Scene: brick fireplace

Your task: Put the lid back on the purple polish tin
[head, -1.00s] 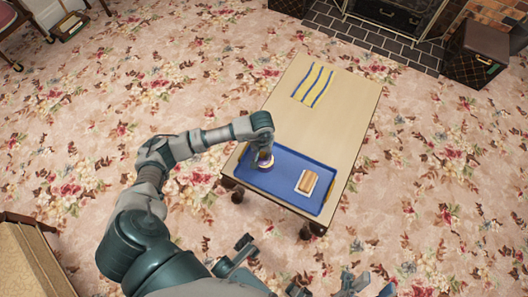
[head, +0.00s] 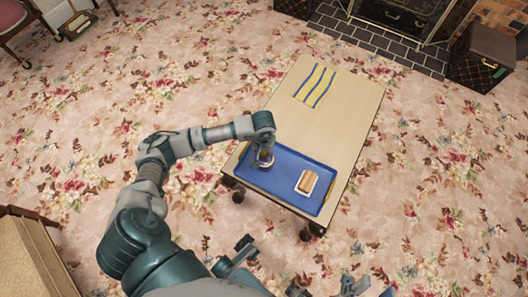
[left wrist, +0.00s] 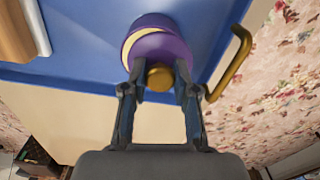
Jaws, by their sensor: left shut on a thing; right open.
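The purple polish tin (left wrist: 148,22) stands on the blue tray, partly hidden behind its lid. The lid (left wrist: 165,48) is purple with a gold knob (left wrist: 160,77). My left gripper (head: 265,152) points down over the tin and is shut on the knob; its two fingers also show in the left wrist view (left wrist: 158,90). A cream crescent shows between lid and tin on the left, so the lid looks off-centre. I cannot tell whether they touch. My right gripper (head: 299,266) is open and empty at the bottom of the head view, away from the table.
The blue tray (head: 247,178) has brass handles (left wrist: 238,58) and lies on the near end of a pale table (head: 345,118). A wooden-backed brush (head: 307,181) lies right of the tin. A yellow cloth with blue stripes (head: 315,86) lies at the far end. The table's middle is clear.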

